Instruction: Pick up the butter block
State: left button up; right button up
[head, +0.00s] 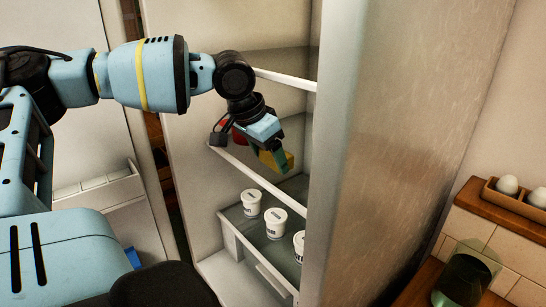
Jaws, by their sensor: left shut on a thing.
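The butter block (287,161) is a small yellow block inside the open fridge, in the head view. My left gripper (271,157) reaches in from the left and points down to the right. It is shut on the butter block, above the fridge's lower shelf, and its fingers cover part of the block. Whether the block still touches a surface I cannot tell. My right gripper is not in view.
White tubs (276,222) stand on the lower fridge shelf below the gripper. A red thing (239,134) is partly hidden behind my wrist. The fridge's side wall (400,130) stands close on the right. Eggs (508,185) sit in a wooden tray, above a green jar (466,275).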

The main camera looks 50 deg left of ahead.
pick_arm(q)
jog(key=s+a+r+p, duration=0.1)
jog(key=s+r+p, duration=0.4)
jog(key=s, duration=0.7)
jog(key=shift+a+r, duration=0.3)
jog(key=shift+r, duration=0.4)
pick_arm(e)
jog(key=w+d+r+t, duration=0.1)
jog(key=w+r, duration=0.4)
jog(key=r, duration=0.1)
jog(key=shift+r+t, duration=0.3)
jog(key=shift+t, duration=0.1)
pick_arm(q)
jog(key=shift+s, duration=0.15)
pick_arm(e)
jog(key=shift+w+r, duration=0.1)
